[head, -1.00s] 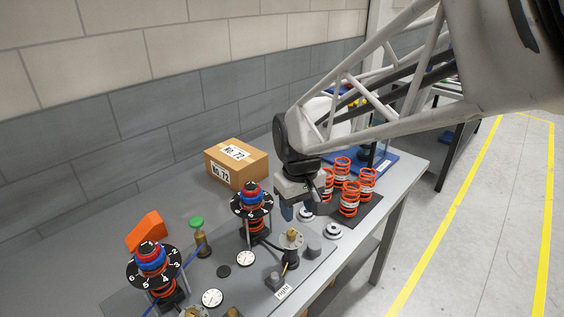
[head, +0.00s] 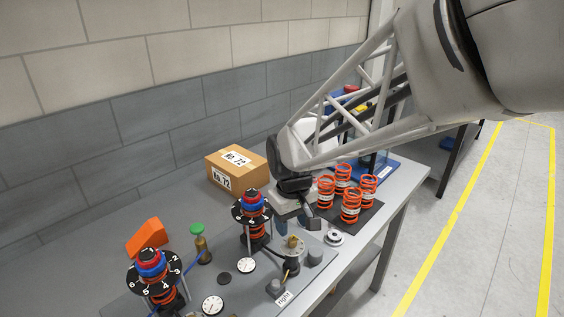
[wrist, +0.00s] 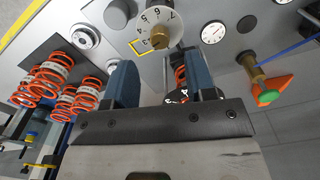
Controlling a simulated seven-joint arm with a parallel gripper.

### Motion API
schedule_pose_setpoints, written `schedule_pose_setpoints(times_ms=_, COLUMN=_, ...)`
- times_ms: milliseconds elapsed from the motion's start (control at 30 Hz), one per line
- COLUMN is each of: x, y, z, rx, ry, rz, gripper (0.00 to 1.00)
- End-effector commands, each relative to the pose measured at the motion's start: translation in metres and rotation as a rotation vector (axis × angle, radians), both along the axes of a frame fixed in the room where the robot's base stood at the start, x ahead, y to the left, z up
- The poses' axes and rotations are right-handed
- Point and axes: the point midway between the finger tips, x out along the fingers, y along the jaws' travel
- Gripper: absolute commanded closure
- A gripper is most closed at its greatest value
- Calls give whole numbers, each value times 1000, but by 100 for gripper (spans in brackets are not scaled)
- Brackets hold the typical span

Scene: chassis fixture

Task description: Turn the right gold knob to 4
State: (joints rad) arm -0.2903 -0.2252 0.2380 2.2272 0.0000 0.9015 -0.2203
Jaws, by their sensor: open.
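The right gold knob (head: 292,242) sits on a pale round dial near the front right of the grey panel, behind the "right" label (head: 284,298). In the wrist view the gold knob (wrist: 159,38) stands in the middle of its numbered dial (wrist: 150,20), with a yellow frame (wrist: 139,48) at the dial's edge. I cannot tell its setting surely. My gripper (head: 296,226) is just above and behind the knob, apart from it. In the wrist view its blue fingers (wrist: 159,75) are wide apart and empty, with the knob beyond the tips.
Adjuster towers with orange springs and black number rings stand left of the knob (head: 252,207) and at front left (head: 152,266). Several orange springs (head: 350,206) stand on a dark mat at right.

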Motion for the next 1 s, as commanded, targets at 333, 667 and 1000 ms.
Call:
schedule_pose_setpoints(times_ms=333, x=0, y=0, z=-41, rx=-1, ry=3, rz=0, gripper=50)
schedule_pose_setpoints(times_ms=667, x=0, y=0, z=-52, rx=0, ry=0, rz=0, gripper=50)
schedule_pose_setpoints(times_ms=1000, x=0, y=0, z=-52, rx=0, ry=0, rz=0, gripper=74)
